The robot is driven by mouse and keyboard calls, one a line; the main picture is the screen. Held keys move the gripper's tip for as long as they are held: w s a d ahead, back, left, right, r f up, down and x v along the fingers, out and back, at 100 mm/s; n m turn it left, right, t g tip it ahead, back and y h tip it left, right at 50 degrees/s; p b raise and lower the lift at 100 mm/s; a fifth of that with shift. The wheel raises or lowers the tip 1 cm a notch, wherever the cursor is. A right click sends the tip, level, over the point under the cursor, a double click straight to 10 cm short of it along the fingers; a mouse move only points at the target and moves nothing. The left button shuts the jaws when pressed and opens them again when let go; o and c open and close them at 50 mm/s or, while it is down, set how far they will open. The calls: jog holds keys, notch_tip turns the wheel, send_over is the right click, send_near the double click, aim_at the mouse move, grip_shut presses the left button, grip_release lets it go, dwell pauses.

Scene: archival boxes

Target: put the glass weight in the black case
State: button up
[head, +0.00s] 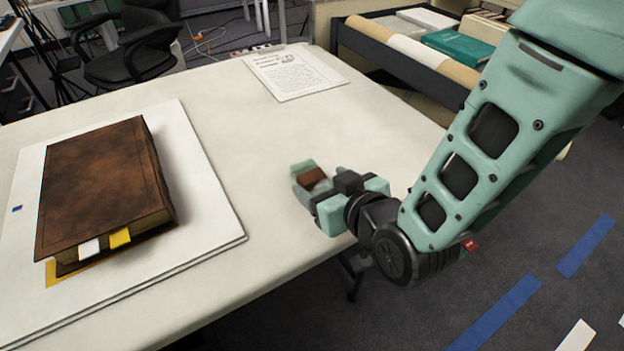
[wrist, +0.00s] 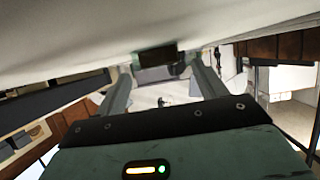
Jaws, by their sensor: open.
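My gripper (head: 316,186) is open, low over the right side of the white table in the head view. In the wrist view its two fingers (wrist: 163,80) stand apart. A small brown block (head: 313,177) shows at the fingers in the head view. A small dark block (wrist: 155,57) shows between and beyond the fingertips in the wrist view, against the pale table surface. I cannot tell whether these are the same thing, or whether either is the glass weight. I cannot make out a black case in either view.
A brown leather book (head: 100,185) with white and yellow tabs lies on a white board (head: 205,205) at left. A printed sheet (head: 292,72) lies at the back. The table (head: 225,125) between them is clear. A cart (head: 420,55) with boxes stands beyond the table.

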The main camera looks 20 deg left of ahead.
aim_at(314, 178)
jog(key=x, duration=0.3)
jog(key=shift+a+f, duration=0.1)
jog(key=shift+f, duration=0.05)
jog(key=shift+c, duration=0.3)
